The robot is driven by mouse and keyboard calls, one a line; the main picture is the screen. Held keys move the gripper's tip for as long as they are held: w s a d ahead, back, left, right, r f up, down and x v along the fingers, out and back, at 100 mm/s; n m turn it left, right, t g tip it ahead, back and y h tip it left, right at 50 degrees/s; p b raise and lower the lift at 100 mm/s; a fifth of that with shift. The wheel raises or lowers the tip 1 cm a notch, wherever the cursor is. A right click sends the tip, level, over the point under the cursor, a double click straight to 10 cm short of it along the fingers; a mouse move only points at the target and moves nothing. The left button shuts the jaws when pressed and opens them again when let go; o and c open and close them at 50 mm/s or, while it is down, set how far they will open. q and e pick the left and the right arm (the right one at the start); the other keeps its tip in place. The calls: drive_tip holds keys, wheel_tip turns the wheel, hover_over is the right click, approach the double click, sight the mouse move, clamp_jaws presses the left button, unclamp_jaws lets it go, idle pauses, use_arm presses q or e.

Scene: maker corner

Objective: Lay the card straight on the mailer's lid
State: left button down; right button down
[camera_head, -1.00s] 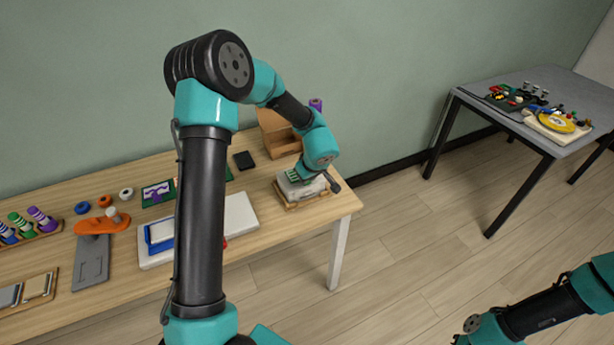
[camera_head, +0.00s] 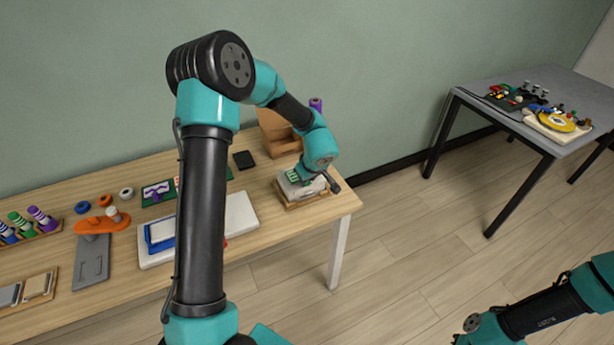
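A low tan box-like piece, seemingly the mailer (camera_head: 310,204), lies at the right end of the wooden table, its top largely covered by my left gripper (camera_head: 301,187). The gripper points down over it, close to or at its top. A small green-and-white patch (camera_head: 294,177) shows at the gripper's left side; I cannot tell whether it is the card or part of the gripper. The fingertips are too small and hidden to tell open from shut. My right arm enters at the lower right, its gripper out of frame.
An open cardboard box (camera_head: 279,134) stands behind the gripper, with a black square (camera_head: 243,160) to its left. A white slab (camera_head: 240,214) with a blue tray (camera_head: 160,236) lies left of the mailer, partly behind my arm. A grey table (camera_head: 480,110) stands far right.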

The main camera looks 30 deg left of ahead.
use_arm(q)
drive_tip(key=shift+f, duration=0.25)
drive_tip(key=c, duration=0.9)
unclamp_jaws()
drive_tip(key=v, duration=1.7)
drive_tip(key=shift+r, duration=0.3)
